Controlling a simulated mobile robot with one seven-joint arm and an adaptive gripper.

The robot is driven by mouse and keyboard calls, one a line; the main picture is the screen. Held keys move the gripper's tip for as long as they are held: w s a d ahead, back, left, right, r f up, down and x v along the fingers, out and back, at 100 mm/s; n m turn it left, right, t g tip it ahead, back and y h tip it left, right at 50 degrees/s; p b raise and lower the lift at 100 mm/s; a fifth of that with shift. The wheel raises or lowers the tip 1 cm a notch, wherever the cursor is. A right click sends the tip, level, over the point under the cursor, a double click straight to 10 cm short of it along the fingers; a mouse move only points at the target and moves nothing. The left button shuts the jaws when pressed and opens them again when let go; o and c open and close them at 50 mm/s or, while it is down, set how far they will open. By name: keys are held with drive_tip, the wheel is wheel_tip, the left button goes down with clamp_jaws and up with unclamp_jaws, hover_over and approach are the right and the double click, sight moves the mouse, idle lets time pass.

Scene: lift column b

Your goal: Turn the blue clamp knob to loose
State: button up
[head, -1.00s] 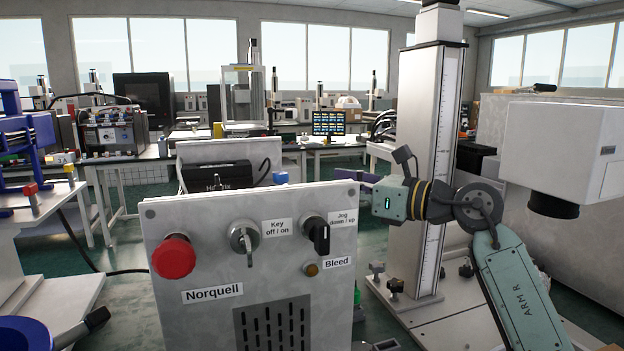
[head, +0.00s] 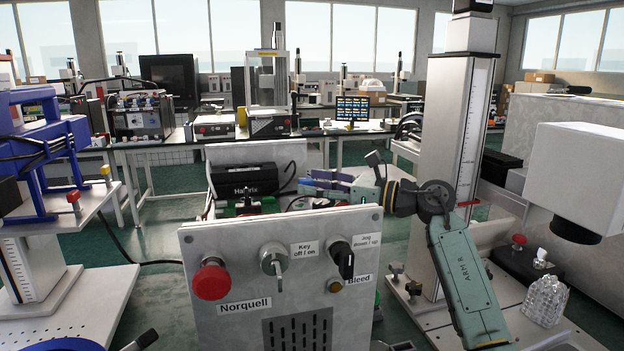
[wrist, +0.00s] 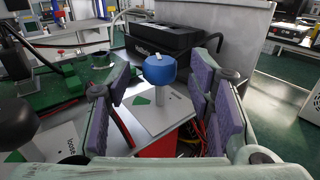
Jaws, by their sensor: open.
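The blue clamp knob (wrist: 160,69) is a round blue cap with a white mark on top, upright on a grey post in the wrist view. The post rises from a light plate (wrist: 152,118) with a green mark. In the head view my gripper (head: 328,184) points left behind the Norquell panel, and I cannot make out the knob there.
The Norquell panel (head: 230,255) stands in front with a red button and switches. A black box (head: 245,181) sits behind the knob, also seen in the wrist view (wrist: 172,42). A white lift column (head: 456,130) is right. A label reading "loose" (wrist: 75,160) lies lower left in the wrist view.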

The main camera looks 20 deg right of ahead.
drive_tip(key=shift+w+a, duration=0.35)
drive_tip(key=shift+a, duration=0.1)
clamp_jaws()
drive_tip(key=b, duration=0.1)
drive_tip(key=m+t+h+b, duration=0.1)
drive_tip(key=shift+s+f+t+b, duration=0.15)
drive_tip(key=shift+f+t+b, duration=0.15)
drive_tip(key=shift+f+b, duration=0.1)
drive_tip(key=shift+a+r+m+t+h+b, duration=0.1)
drive_tip(key=shift+m+t+h+b, duration=0.6)
drive_tip(key=shift+h+b, duration=0.25)
drive_tip(key=shift+r+m+t+h+b, duration=0.2)
drive_tip(key=shift+m+t+h+b, duration=0.1)
drive_tip(key=shift+m+h, duration=0.1)
drive_tip(key=shift+r, duration=0.1)
